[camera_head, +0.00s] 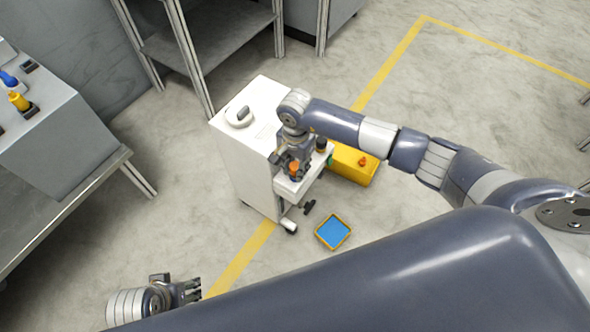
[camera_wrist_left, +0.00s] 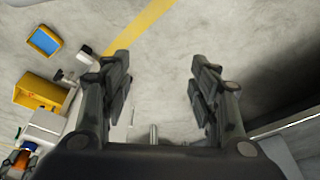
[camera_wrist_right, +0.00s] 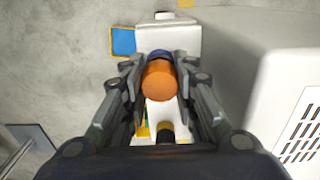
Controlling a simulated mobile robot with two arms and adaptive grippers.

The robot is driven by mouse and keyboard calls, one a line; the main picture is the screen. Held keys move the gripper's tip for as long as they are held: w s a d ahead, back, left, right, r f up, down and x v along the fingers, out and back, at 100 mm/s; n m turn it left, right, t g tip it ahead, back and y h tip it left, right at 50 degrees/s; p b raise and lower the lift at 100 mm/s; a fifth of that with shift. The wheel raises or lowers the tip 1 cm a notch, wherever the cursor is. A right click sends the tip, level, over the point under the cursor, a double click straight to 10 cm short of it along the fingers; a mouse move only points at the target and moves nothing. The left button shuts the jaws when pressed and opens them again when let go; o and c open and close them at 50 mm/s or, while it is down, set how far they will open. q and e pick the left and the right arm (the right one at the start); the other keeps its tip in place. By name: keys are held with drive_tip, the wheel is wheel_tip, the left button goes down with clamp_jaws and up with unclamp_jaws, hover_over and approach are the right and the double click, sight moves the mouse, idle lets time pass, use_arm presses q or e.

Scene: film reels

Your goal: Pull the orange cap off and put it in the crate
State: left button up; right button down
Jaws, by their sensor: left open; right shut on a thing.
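The orange cap (camera_wrist_right: 160,80) is between the fingers of my right gripper (camera_wrist_right: 159,70), which is shut on it. A dark blue part (camera_wrist_right: 158,54) shows just beyond the cap; whether the two are joined I cannot tell. In the head view the cap (camera_head: 294,168) and right gripper (camera_head: 292,164) are over the white cart's lower shelf. The yellow crate (camera_head: 349,174) is on the right side of the cart, with a small orange thing (camera_head: 362,161) in it. My left gripper (camera_head: 188,292) is open and empty, low on the left; its spread fingers show in the left wrist view (camera_wrist_left: 160,75).
The white cart (camera_head: 247,165) has a dark-topped thing (camera_head: 321,144) beside my right gripper. A blue tray with a yellow rim (camera_head: 332,231) lies on the floor in front. A grey bench (camera_head: 60,215) is at left, a metal rack (camera_head: 205,40) behind. Floor around is mostly clear.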

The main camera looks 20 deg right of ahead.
sight(296, 165)
drive_tip(key=shift+r, duration=0.2)
drive_tip(key=shift+r+p, duration=0.7)
drive_tip(key=shift+r, duration=0.55)
drive_tip(key=shift+r+p, duration=0.55)
drive_tip(key=shift+p, duration=0.1)
drive_tip(key=shift+r, duration=0.35)
use_arm(q)
wheel_tip(296, 165, down, 11)
drive_tip(key=s, duration=0.1)
drive_tip(key=shift+f+g, duration=0.2)
drive_tip(key=shift+g, duration=0.1)
drive_tip(key=shift+r+p, duration=0.1)
drive_tip(key=shift+p, duration=0.2)
use_arm(e)
drive_tip(key=shift+r, duration=0.2)
